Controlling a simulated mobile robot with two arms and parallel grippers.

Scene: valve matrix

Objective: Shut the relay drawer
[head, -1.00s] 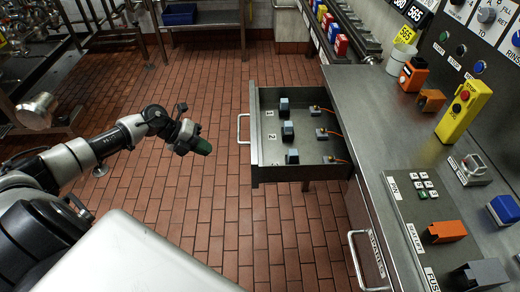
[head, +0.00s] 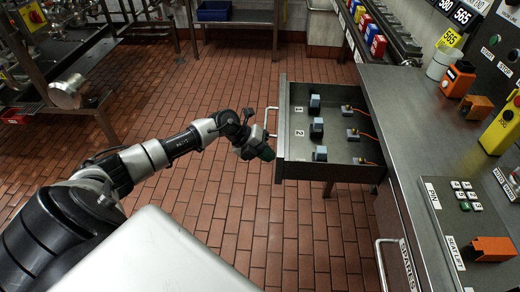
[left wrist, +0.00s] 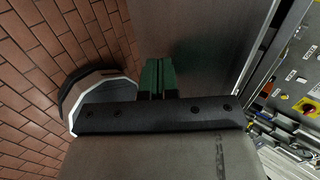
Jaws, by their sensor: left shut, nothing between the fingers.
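The relay drawer (head: 330,172) stands pulled out from the steel counter, with several grey-blue relays and numbered labels inside. Its bar handle (head: 267,122) is on the left-facing front. My left gripper (head: 267,153) has green fingertips and is at the drawer front, near its lower corner and below the handle. In the left wrist view the shut green fingers (left wrist: 157,78) point at the grey metal drawer front (left wrist: 195,45), with nothing between them. I cannot tell whether they touch it. My right gripper is not in view.
The counter (head: 400,110) on the right carries an orange-black device (head: 457,79), a yellow control box (head: 503,125) and a button panel (head: 465,200). A second handle (head: 382,262) is below it. Steel racks stand at upper left. The tiled floor left of the drawer is clear.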

